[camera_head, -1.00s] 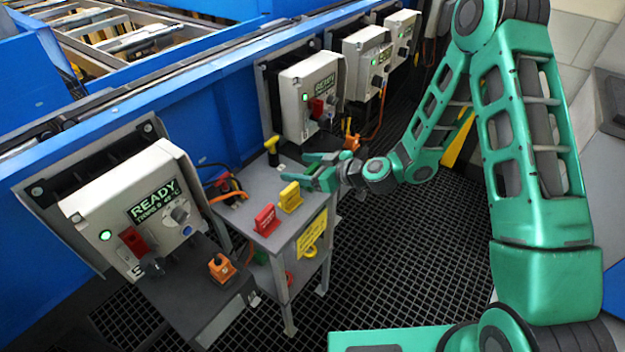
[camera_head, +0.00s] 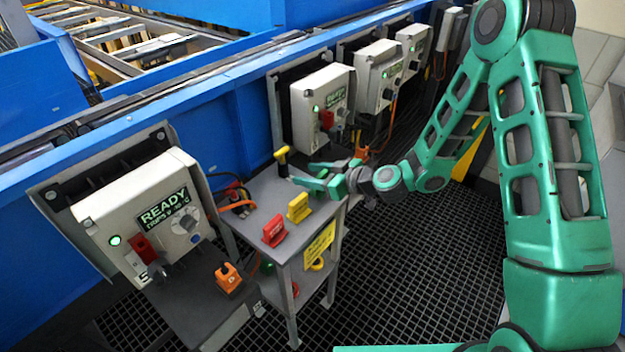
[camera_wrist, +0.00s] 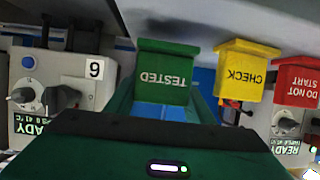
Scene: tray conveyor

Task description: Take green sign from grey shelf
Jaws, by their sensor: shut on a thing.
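The green sign, marked TESTED, shows upside down in the wrist view (camera_wrist: 166,72). My gripper (camera_head: 322,178) is shut on it, over the far right end of the grey shelf (camera_head: 266,203). In the wrist view my gripper (camera_wrist: 160,108) is at the sign's lower part. In the head view the sign is hard to tell from my green fingers. I cannot tell whether it touches the shelf. A yellow CHECK sign (camera_head: 299,207) and a red DO NOT START sign (camera_head: 274,231) stand on the shelf nearer the front.
A yellow-handled tool (camera_head: 282,160) stands at the shelf's back edge. Control boxes line the blue conveyor wall, one READY box (camera_head: 145,210) at front left and another (camera_head: 322,108) behind the shelf. An orange block (camera_head: 228,277) sits at front. Grid floor is free at right.

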